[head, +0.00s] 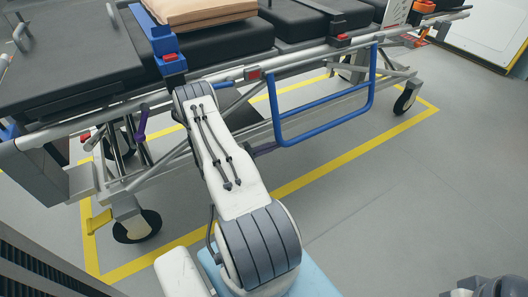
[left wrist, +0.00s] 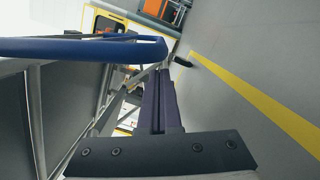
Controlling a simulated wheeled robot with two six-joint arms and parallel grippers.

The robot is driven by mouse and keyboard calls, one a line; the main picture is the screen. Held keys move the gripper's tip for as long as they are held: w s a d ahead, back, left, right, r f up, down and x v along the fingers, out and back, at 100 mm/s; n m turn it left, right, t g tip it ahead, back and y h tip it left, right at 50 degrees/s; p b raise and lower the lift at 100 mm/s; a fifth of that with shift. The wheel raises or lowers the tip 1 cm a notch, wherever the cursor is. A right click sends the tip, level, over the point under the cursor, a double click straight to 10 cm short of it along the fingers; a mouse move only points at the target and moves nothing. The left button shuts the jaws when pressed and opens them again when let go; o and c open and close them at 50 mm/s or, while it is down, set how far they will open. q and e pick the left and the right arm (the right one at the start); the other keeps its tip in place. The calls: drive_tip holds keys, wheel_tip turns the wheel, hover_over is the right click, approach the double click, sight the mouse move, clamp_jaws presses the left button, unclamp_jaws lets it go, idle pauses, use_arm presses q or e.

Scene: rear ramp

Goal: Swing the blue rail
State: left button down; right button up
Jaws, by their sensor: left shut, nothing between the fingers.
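The blue rail (head: 328,118) is a rounded tube frame on the near side of the stretcher (head: 75,125). It hangs below the stretcher's side bar. My left arm crosses in front of the stretcher and hides most of my left gripper. A purple fingertip of the left gripper (head: 265,148) shows near the rail's lower left corner. In the left wrist view the purple fingers (left wrist: 160,105) are shut and empty. The blue rail (left wrist: 85,49) spans the upper left there, near the fingers; I cannot tell whether they touch. My right gripper is not in view.
A tan pillow (head: 200,12) lies on the black mattress. A purple lever (head: 142,122) and wheels show along the stretcher's near side. Yellow floor lines (head: 335,163) surround it. A white cabinet (head: 485,35) stands at the upper right.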

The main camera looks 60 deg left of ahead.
use_arm(q)
drive_tip(key=shift+w, duration=0.2)
drive_tip(key=shift+d, duration=0.1)
drive_tip(key=shift+s+d+r+n+p, duration=0.15)
drive_tip(key=shift+d+n+p, duration=0.15)
drive_tip(key=shift+d+p, duration=0.25)
drive_tip(key=shift+w+d+r+n+p, duration=0.15)
drive_tip(key=shift+d+n+p, duration=0.15)
drive_tip(key=shift+d+p, duration=0.25)
drive_tip(key=shift+s, duration=0.1)
drive_tip(key=shift+s, duration=0.1)
